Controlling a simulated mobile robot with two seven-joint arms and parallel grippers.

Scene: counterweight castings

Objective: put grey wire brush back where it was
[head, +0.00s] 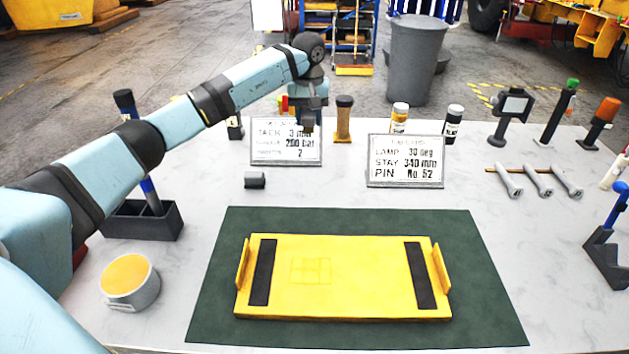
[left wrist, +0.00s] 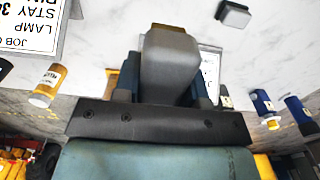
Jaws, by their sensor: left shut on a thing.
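My left gripper (head: 308,122) is raised over the back of the table, behind the left sign board. It is shut on a grey block-like thing with a brown end, which looks like the grey wire brush (left wrist: 172,68). In the left wrist view the brush sticks out between the two fingers. In the head view it is mostly hidden by the gripper; only a small brownish part shows below. The right gripper is not in view.
The left sign board (head: 286,160) and right sign board (head: 406,181) stand near the gripper. A brown-bodied container (head: 344,120) and bottles (head: 452,124) stand behind. A small dark grey piece (head: 255,180) lies in front. A yellow plate (head: 360,280) lies on the green mat (head: 480,290).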

